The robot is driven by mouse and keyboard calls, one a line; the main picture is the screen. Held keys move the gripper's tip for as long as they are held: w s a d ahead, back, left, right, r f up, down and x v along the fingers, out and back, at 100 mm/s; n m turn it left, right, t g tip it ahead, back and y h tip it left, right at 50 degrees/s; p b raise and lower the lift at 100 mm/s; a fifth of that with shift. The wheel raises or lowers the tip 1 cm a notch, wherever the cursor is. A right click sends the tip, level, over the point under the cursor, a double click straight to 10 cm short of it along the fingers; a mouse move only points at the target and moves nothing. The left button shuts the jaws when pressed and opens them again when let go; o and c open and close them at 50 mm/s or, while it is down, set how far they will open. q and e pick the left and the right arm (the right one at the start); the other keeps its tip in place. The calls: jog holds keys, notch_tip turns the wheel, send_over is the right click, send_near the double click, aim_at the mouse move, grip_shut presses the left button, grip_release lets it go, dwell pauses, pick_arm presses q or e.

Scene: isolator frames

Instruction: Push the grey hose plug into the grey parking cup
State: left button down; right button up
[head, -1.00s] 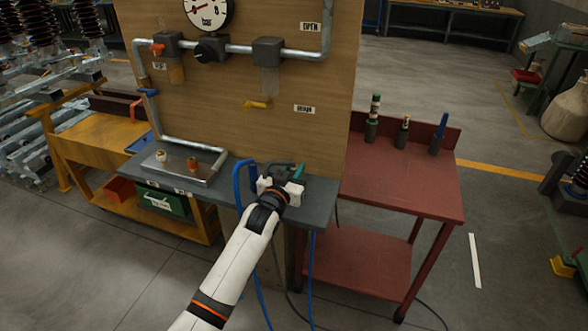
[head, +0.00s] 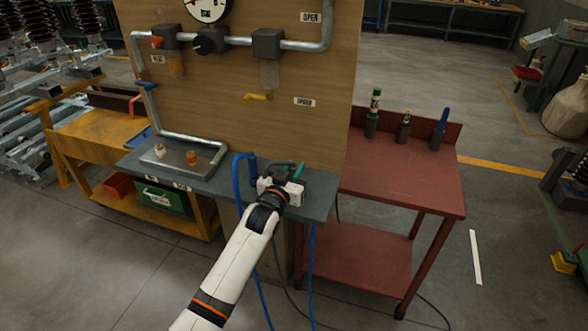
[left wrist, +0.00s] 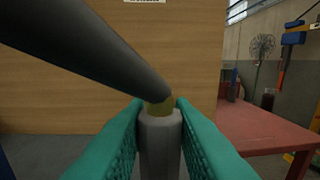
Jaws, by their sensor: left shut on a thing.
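My left gripper (head: 287,183) is over the right part of the grey bench shelf (head: 318,204), in front of the wooden board. In the left wrist view its teal fingers (left wrist: 160,135) are shut on the grey hose plug (left wrist: 160,148), a grey cylinder that stands roughly upright. A brass collar (left wrist: 159,106) sits at its top, and a thick dark hose (left wrist: 95,50) runs from there to the upper left. The plug's lower end is out of sight. I cannot make out the grey parking cup; the gripper may hide it. My right gripper is not in view.
A blue hose (head: 238,178) loops up just left of my gripper and hangs below the shelf. A metal tray (head: 172,167) with small fittings lies on the shelf's left. A red table (head: 405,185) with several upright tools stands at right. A wooden board (head: 230,95) rises behind.

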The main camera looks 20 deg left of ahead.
pick_arm(q)
jog(key=c, duration=1.2)
grip_release()
jog(key=shift+o, duration=0.2)
jog(key=s+a, duration=0.1)
jog(key=s, duration=1.1)
jog(key=shift+b, duration=0.4)
jog(key=s+f+g, duration=0.3)
jog(key=s+f, duration=0.1)
jog(key=f, duration=0.8)
jog(key=s+f+g, duration=0.3)
jog(key=s+f, duration=0.2)
jog(key=f, duration=0.7)
jog(key=s+f+g, duration=0.3)
jog(key=s+f, duration=0.1)
jog(key=f, duration=0.9)
jog(key=s+a+f+g, duration=0.1)
jog(key=s+f, duration=0.5)
jog(key=s, duration=0.6)
jog(key=s+f+m+g+y, duration=0.1)
jog(key=s+f+g, duration=0.3)
jog(key=s, duration=0.8)
jog(key=s+a+f+g, duration=0.1)
jog(key=s+f+g, duration=0.2)
jog(key=s+f, duration=0.6)
jog(key=s, duration=0.3)
jog(key=shift+a+y, duration=0.3)
